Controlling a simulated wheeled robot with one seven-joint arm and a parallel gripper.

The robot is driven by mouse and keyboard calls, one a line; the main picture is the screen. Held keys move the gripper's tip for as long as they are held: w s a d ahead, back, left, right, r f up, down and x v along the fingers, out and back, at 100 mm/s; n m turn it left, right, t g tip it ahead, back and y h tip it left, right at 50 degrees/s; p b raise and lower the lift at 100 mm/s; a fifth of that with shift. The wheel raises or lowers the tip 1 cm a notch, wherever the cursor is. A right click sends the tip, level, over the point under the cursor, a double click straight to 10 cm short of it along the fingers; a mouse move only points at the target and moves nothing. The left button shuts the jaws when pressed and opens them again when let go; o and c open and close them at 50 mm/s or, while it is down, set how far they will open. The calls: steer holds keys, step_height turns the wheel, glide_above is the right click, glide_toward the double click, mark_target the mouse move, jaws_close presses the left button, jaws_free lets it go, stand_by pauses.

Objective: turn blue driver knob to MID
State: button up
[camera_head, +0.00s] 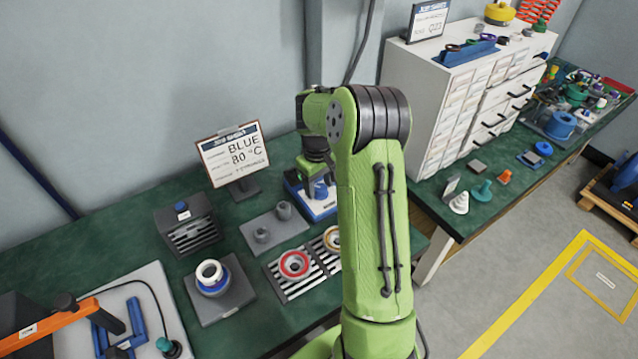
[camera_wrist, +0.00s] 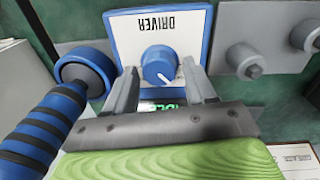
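The blue driver knob (camera_wrist: 157,64) stands on a white panel with a blue edge (camera_wrist: 205,40). The word DRIVER appears upside down on it in the wrist view. A white pointer mark on the knob points to the lower right there. My gripper (camera_wrist: 164,76) is open, with one finger on each side of the knob; I cannot tell whether either touches it. A lit green display shows partly between the fingers. In the head view the blue and white driver unit (camera_head: 318,209) is partly hidden behind my arm. MID markings are not readable.
A blue-and-black ribbed handle (camera_wrist: 45,130) and a blue-ringed round part (camera_wrist: 83,72) lie close left of my gripper. A grey block with pegs (camera_wrist: 262,55) stands right. A job sheet sign (camera_head: 232,155) reads BLUE, 80 °C. Slatted trays (camera_head: 292,292) sit nearby.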

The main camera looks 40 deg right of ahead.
steer(key=c, duration=0.8)
steer(key=shift+m, duration=0.4)
steer(key=m+p, duration=0.1)
steer(key=m, duration=0.6)
steer(key=shift+d+m+p, duration=0.15)
steer(key=shift+m+p, duration=0.15)
steer(key=m, duration=0.3)
steer(key=shift+m, duration=0.3)
steer(key=shift+d+m, duration=0.1)
steer(key=shift+m, duration=1.7)
